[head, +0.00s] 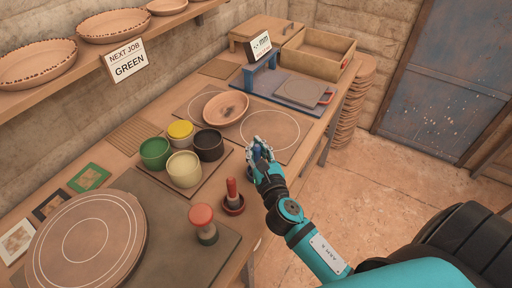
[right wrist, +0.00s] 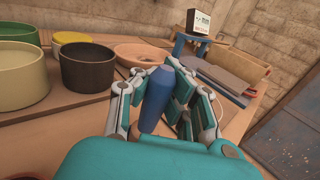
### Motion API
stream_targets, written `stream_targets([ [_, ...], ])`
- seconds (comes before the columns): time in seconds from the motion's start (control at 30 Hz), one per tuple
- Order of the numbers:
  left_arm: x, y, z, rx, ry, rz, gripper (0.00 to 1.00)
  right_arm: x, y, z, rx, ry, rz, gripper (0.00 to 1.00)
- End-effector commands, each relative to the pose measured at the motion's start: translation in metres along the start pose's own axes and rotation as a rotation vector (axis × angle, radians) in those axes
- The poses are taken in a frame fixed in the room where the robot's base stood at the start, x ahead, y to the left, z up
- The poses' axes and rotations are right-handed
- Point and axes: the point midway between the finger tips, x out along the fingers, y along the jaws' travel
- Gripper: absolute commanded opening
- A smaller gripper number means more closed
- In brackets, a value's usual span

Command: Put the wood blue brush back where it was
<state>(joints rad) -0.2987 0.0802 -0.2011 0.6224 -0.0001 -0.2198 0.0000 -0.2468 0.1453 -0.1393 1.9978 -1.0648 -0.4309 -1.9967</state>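The blue brush (right wrist: 156,98) stands between the fingers of my right gripper (right wrist: 158,92) in the right wrist view, its smooth blue handle up. The finger pads appear to press on it from both sides. Its bristles are hidden. In the head view my right gripper (head: 261,152) is over the front edge of the bench, right of the pots, with a little of the blue handle showing. A red brush-like handle (head: 232,188) stands in a small dark red dish (head: 233,206) just left of my right forearm. My left gripper is out of view.
Green (head: 155,152), yellow (head: 181,131), black (head: 208,144) and cream (head: 184,169) pots stand on a board. A terracotta bowl (head: 226,108) lies behind. A red-topped stamp (head: 202,224) stands in front. The ringed mat (head: 271,134) is clear on its right.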

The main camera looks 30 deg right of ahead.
Motion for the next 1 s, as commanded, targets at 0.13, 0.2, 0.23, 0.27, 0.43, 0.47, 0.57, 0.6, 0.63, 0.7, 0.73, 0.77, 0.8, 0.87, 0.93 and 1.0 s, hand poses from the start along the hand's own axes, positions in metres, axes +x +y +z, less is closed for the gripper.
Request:
stream_targets([
  [0.13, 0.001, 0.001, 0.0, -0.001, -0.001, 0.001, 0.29, 0.0, 0.0, -0.001, -0.001, 0.001, 0.0, 0.16],
  [0.2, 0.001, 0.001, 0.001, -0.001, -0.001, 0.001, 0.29, 0.0, 0.0, -0.001, 0.0, 0.001, 0.0, 0.25],
  [0.23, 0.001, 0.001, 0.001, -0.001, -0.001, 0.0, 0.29, 0.0, 0.0, -0.001, 0.0, 0.001, 0.0, 0.29],
  [0.27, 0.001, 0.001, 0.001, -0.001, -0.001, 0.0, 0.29, 0.0, 0.0, -0.001, 0.0, 0.001, 0.0, 0.29],
  [0.43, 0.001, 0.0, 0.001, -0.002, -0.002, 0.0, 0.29, 0.0, 0.0, -0.001, 0.0, 0.001, 0.0, 0.29],
  [0.47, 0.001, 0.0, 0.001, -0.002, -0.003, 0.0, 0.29, 0.0, 0.0, -0.001, 0.0, 0.001, 0.0, 0.29],
  [0.57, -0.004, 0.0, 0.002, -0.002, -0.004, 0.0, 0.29, 0.0, 0.0, 0.004, 0.001, 0.0, 0.0, 0.29],
  [0.6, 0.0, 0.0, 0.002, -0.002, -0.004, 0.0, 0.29, -0.004, 0.0, 0.001, 0.001, 0.002, 0.001, 0.29],
  [0.63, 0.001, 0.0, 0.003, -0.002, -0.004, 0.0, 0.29, -0.008, 0.0, -0.001, 0.0, 0.004, 0.001, 0.29],
  [0.7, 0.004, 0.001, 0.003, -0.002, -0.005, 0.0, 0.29, -0.019, 0.0, -0.002, 0.0, 0.004, 0.001, 0.29],
  [0.73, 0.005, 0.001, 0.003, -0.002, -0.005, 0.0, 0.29, -0.025, 0.0, -0.002, 0.0, 0.005, 0.001, 0.29],
  [0.77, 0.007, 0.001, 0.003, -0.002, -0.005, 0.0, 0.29, -0.031, 0.0, -0.002, 0.0, 0.005, 0.0, 0.29],
  [0.8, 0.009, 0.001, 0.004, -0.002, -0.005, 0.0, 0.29, -0.04, 0.0, -0.003, 0.001, 0.005, 0.0, 0.29],
  [0.87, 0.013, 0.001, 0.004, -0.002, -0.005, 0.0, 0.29, -0.054, 0.0, -0.003, 0.001, 0.005, 0.0, 0.29],
  [0.93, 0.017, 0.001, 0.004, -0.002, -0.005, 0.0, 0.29, -0.07, 0.0, -0.003, 0.001, 0.005, 0.0, 0.29],
  [1.0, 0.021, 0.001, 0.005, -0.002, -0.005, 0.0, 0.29, -0.084, 0.0, -0.003, 0.001, 0.004, 0.001, 0.29],
])
